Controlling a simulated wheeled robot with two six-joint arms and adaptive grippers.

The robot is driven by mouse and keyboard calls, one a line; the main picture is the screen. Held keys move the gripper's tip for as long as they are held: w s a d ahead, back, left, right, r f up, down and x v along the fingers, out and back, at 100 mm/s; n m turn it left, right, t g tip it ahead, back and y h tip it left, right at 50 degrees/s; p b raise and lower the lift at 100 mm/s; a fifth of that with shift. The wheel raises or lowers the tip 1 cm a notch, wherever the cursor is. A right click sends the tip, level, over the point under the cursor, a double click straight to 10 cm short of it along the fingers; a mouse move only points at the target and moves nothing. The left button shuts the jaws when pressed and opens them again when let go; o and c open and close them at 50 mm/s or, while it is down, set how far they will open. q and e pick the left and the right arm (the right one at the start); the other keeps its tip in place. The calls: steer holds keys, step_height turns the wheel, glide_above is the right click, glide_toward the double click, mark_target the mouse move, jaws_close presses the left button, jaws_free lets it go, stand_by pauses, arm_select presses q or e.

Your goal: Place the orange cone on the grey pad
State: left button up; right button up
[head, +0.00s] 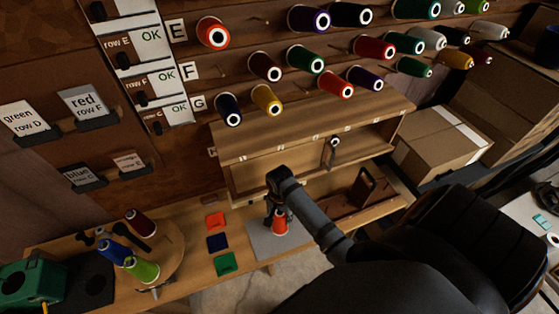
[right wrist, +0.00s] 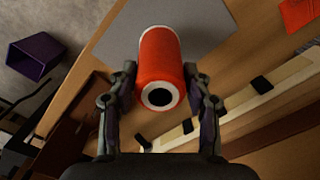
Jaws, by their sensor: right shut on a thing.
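The orange cone (head: 280,222) is upright over the grey pad (head: 268,248) on the bench in the head view. My right gripper (head: 275,212) holds it from above. In the right wrist view the cone (right wrist: 160,52) sits between the two fingers of my right gripper (right wrist: 160,95), with its end and dark centre hole toward the camera. The pad (right wrist: 130,25) shows behind the cone there. I cannot tell whether the cone's base touches the pad. My left gripper is not in view.
Orange, blue and green square swatches (head: 217,242) lie left of the pad. A round wooden stand (head: 172,262) with several cones is farther left. A long wooden box (head: 300,125) and pegs with thread cones are behind. A cardboard box (head: 440,140) stands right.

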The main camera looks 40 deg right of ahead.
steer(key=f, duration=0.1)
steer(key=f+p, duration=0.1)
steer(key=f, duration=0.1)
steer(key=shift+w, duration=0.25)
steer(key=shift+f, duration=0.2)
steer(key=o, duration=1.1)
arm_select(q)
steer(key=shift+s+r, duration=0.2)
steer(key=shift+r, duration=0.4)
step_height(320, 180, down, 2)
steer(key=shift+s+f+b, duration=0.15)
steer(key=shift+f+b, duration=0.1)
steer(key=shift+b, duration=0.9)
arm_select(e)
step_height(320, 180, up, 12)
steer(key=shift+s, duration=0.1)
